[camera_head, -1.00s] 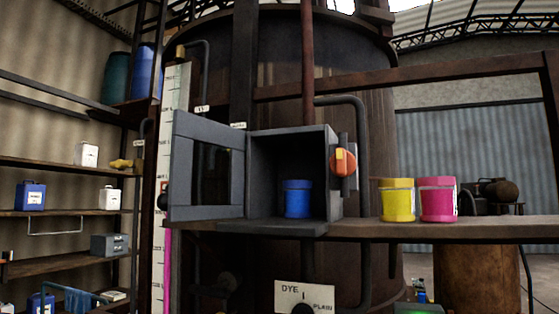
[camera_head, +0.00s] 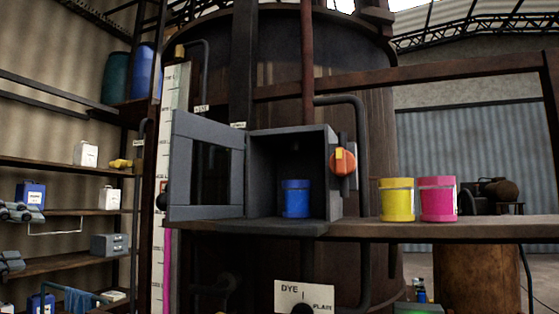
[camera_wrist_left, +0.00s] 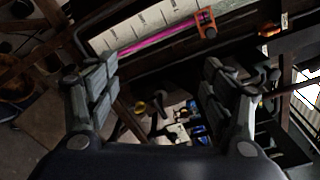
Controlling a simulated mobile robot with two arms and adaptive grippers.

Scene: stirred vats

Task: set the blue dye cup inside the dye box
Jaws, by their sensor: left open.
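The blue dye cup (camera_head: 296,199) stands upright inside the dye box (camera_head: 287,134), on its floor. The grey box is open at the front, and its framed door (camera_head: 206,212) is swung out to the left. My left gripper (camera_head: 20,237) shows at the left edge of the head view, open and empty, far left of the box and cup. Its spread fingers also show in the left wrist view (camera_wrist_left: 160,95), with no cup between them. My right gripper is in neither view.
A yellow cup (camera_head: 397,200) and a pink cup (camera_head: 437,199) stand on the ledge (camera_head: 480,229) right of the box. An orange knob (camera_head: 343,162) is on the box's right side. Shelves (camera_head: 70,212) with small containers stand at the left. A large vat (camera_head: 280,60) rises behind.

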